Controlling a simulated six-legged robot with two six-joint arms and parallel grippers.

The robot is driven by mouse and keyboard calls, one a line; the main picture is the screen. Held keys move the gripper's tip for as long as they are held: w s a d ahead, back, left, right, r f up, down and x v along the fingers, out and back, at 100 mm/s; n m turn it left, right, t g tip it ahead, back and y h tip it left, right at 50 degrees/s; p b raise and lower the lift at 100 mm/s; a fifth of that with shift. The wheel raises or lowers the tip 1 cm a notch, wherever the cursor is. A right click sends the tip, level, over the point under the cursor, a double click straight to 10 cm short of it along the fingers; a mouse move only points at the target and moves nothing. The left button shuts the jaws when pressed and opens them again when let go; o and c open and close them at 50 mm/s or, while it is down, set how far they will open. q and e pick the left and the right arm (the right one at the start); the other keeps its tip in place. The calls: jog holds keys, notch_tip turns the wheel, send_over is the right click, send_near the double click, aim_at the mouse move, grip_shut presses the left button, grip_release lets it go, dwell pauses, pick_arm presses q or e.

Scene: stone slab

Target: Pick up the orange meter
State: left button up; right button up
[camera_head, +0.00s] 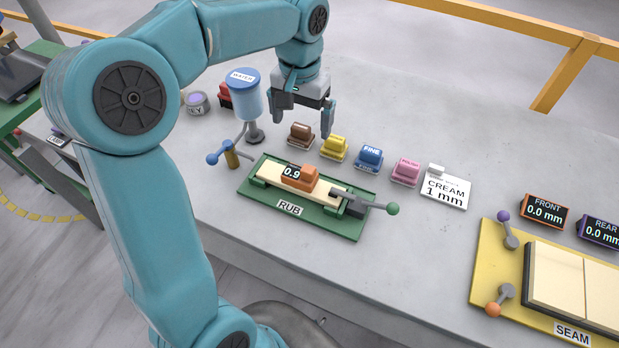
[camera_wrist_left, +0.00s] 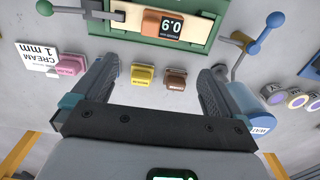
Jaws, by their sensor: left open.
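The orange meter (camera_head: 306,178), with a dark display reading 0.9, sits on the pale strip (camera_head: 270,190) of the green RUB board (camera_head: 335,226). In the left wrist view the orange meter (camera_wrist_left: 152,24) is at the top, upside down, beyond the fingertips. My left gripper (camera_head: 302,112) is open and empty, pointing down above the slab behind the board, near the brown block (camera_head: 301,134) and yellow block (camera_head: 334,147). In the left wrist view these two blocks show between the spread fingers of the gripper (camera_wrist_left: 159,66). My right gripper is in neither view.
A blue FINE block (camera_head: 369,156), a pink block (camera_head: 405,171) and a CREAM card (camera_head: 444,188) continue the row. The blue WATER bottle (camera_head: 246,98) stands close left of the gripper. A lever clamp (camera_head: 365,205) is on the board's right end. The yellow SEAM board (camera_head: 488,262) lies right.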

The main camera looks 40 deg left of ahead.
aim_at(301, 171)
pick_arm(q)
jog(key=f, duration=1.1)
jog(key=shift+s+a, duration=0.1)
jog(key=shift+s, duration=0.15)
jog(key=shift+s+d+f, duration=0.25)
jog(key=shift+s+f, duration=0.05)
jog(key=shift+f, duration=0.05)
notch_tip(301, 171, down, 5)
jog(key=shift+w+a+r+p, duration=0.15)
jog(key=shift+p, duration=0.35)
